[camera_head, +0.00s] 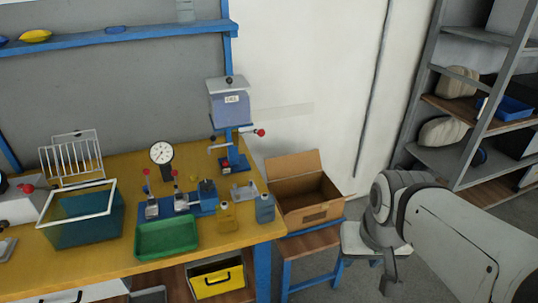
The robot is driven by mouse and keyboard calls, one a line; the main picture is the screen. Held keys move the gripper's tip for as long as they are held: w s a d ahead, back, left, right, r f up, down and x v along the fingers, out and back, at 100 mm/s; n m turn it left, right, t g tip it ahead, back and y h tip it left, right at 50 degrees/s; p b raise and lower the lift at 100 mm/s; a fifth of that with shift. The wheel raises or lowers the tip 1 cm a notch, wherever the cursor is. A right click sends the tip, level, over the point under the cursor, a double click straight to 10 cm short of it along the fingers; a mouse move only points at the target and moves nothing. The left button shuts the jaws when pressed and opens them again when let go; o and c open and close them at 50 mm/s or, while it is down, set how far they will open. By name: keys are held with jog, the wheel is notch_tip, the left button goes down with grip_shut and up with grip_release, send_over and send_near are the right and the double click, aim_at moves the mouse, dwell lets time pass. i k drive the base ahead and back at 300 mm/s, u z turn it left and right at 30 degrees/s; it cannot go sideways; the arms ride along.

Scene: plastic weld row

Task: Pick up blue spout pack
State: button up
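The blue spout pack (265,209) appears to be the small grey-blue pouch with a narrow top. It stands near the front right corner of the wooden workbench (205,258). A similar yellow pack (226,218) stands just to its left. My gripper (388,287) hangs at the end of my arm at the right, out past the bench over the floor. It is well apart from the blue pack. It is small and seen from an angle that does not show whether the fingers are apart.
A green tray (167,238) lies left of the packs, and a blue clamp fixture (180,204) stands behind it. A press (230,105) rises behind them. An open cardboard box (304,191) sits on a stool (312,242) right of the bench. Shelves (470,125) stand at the far right.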

aim_at(265, 203)
jog(key=u, duration=0.15)
jog(key=i, duration=0.7)
jog(key=u, duration=0.5)
jog(key=k, duration=0.9)
jog(key=u, duration=0.15)
jog(key=i, duration=0.9)
jog(key=z, duration=0.05)
